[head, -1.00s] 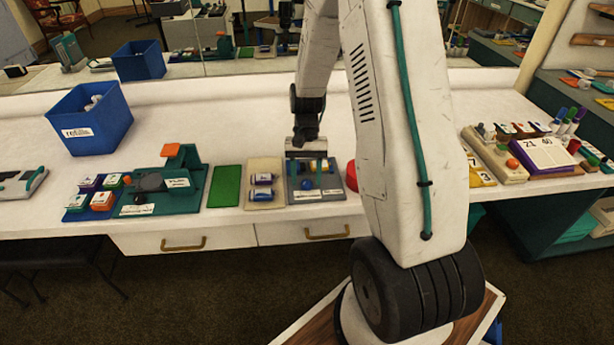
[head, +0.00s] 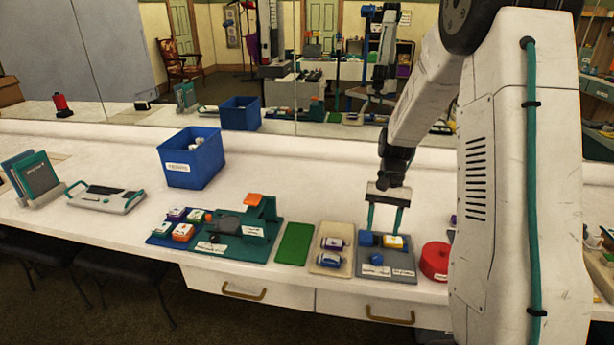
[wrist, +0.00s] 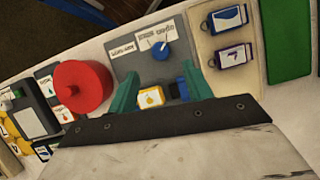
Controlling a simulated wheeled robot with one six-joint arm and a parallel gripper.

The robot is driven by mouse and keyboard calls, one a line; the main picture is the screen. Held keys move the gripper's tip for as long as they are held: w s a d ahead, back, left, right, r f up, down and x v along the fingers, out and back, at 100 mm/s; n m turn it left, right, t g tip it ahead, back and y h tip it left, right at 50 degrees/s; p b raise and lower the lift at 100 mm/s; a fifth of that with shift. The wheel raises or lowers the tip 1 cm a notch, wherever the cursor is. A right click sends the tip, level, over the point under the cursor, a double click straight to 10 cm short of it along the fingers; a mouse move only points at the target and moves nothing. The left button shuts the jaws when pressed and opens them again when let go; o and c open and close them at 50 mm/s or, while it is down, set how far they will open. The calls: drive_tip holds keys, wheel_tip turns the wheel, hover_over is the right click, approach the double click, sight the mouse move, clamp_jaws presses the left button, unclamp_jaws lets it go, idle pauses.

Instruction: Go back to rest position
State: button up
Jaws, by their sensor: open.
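My gripper (head: 384,230) is open and empty in the head view, with its two teal fingers pointing down over the grey board (head: 373,272). In the wrist view my gripper (wrist: 160,74) has its fingers spread wide, with a yellow-and-white block (wrist: 151,98) and a dark blue block (wrist: 179,89) showing between them. Both blocks rest on the grey board, near a blue knob (wrist: 160,50). Whether the fingertips touch the board is hard to tell.
A red round container (head: 434,262) stands right of the board. A beige tray (head: 331,262) with two small cartridges and a green pad (head: 295,244) lie left. A blue bin (head: 191,160) stands further back left. The white counter behind the board is clear.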

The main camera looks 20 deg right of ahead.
drive_tip(key=shift+s+a+n+g, duration=0.15)
drive_tip(key=shift+s+a, duration=0.1)
drive_tip(key=shift+s, duration=0.35)
drive_tip(key=shift+s+a+n+g, duration=0.15)
drive_tip(key=shift+s+a, duration=0.1)
drive_tip(key=shift+s, duration=0.35)
drive_tip(key=s+a+r+n+t+h, duration=0.1)
drive_tip(key=s+a+r+n+t, duration=0.1)
drive_tip(key=s+a+r, duration=0.6)
drive_tip(key=s+a+r+n+t+h, duration=0.2)
drive_tip(key=s+a+r+n, duration=0.3)
drive_tip(key=s+a+r, duration=0.3)
drive_tip(key=s+r+t, duration=0.1)
drive_tip(key=s+r, duration=0.3)
drive_tip(key=shift+s+t, duration=0.15)
drive_tip(key=shift+t, duration=0.15)
